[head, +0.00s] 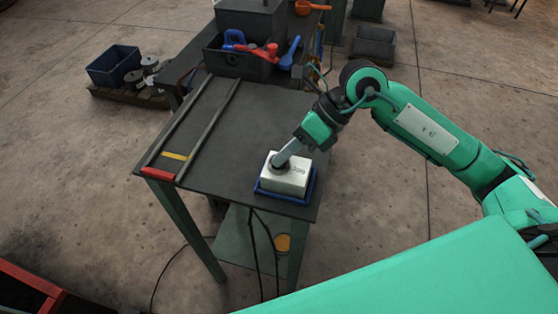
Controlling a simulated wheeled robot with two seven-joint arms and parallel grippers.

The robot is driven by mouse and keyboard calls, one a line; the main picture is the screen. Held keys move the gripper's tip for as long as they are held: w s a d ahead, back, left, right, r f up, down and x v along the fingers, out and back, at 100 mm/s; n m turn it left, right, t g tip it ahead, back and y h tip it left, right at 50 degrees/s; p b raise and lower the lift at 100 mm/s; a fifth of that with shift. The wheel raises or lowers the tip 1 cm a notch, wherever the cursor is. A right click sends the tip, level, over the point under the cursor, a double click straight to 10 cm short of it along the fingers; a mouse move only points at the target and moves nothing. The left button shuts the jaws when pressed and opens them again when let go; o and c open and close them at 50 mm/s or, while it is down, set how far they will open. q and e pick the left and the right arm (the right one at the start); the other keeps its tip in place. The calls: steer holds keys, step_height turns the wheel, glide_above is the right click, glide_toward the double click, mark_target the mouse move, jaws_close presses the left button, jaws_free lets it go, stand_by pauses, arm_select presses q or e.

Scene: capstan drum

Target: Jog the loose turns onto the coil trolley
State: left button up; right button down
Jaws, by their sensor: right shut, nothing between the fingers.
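A white box (297,176) with dark lettering on its top sits in a blue base (285,198) near the table's right front corner. A dark round part, which looks like a button, is on its top at the left. My right gripper (281,161) is shut and empty, pointing down and left. Its fingertips are at the dark round part and seem to touch it; whether it is pressed in, I cannot tell. My left gripper is out of view. I cannot make out a drum, loose turns or a coil trolley here.
The dark table (240,130) has two rails along its left side and clear room in the middle. A dark bin (240,64) with blue and red tools stands at the back. A blue crate (114,66) and spools are at far left. Cables hang in front.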

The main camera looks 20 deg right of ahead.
mark_target(285, 163)
steer(key=shift+r, duration=0.1)
steer(key=shift+r+p, duration=0.4)
steer(key=shift+r, duration=0.35)
steer(key=shift+r+p, duration=1.4)
steer(key=shift+r, duration=1.15)
